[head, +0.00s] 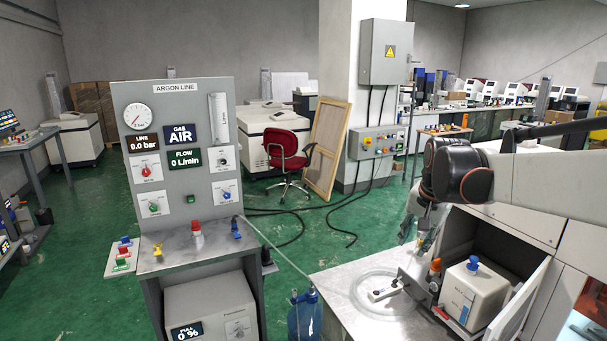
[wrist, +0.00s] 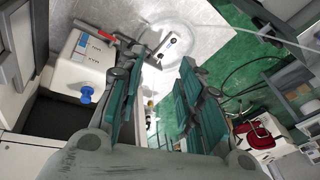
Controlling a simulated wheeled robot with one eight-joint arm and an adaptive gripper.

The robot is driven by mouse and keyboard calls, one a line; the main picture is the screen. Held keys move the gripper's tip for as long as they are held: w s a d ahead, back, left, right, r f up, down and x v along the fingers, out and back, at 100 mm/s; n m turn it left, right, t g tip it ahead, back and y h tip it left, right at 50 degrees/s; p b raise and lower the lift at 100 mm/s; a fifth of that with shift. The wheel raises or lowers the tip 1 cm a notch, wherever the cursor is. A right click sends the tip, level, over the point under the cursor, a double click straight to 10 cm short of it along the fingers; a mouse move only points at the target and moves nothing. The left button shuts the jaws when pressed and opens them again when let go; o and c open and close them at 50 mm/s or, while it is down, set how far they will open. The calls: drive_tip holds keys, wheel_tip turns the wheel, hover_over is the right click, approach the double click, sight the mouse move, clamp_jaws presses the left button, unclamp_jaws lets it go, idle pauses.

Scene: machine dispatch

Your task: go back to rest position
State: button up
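My gripper (wrist: 160,78) shows in the wrist view with its two teal-padded fingers spread apart and nothing between them. In the head view my gripper (head: 424,243) hangs from my bent arm on the right, in front of the open cabinet. It appears above the bench, near a small white box with a blue knob (head: 474,292). The box also shows at the left of the wrist view (wrist: 83,70). Whether the gripper touches anything is hard to tell in the head view.
An open cabinet door (head: 516,302) stands at the right. The argon panel (head: 178,150) is at left, a blue bottle (head: 304,316) before the bench. Green floor behind is partly clear, with cables.

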drive_tip(key=s+a+n+t+b, duration=0.1)
drive_tip(key=s+a+n, duration=0.15)
drive_tip(key=s, duration=0.55)
drive_tip(key=s+a+n+t+b, duration=0.1)
drive_tip(key=s+a+n, duration=0.15)
drive_tip(key=s, duration=0.55)
drive_tip(key=s+a+f+n, duration=0.1)
drive_tip(key=s+f, duration=0.2)
drive_tip(key=s, duration=0.3)
drive_tip(key=s+a+f+n+t, duration=0.1)
drive_tip(key=s+f+n, duration=0.1)
drive_tip(key=s+f, duration=0.2)
drive_tip(key=s+b, duration=0.1)
drive_tip(key=s, duration=0.2)
drive_tip(key=shift+a+f, duration=0.3)
drive_tip(key=shift+a, duration=0.1)
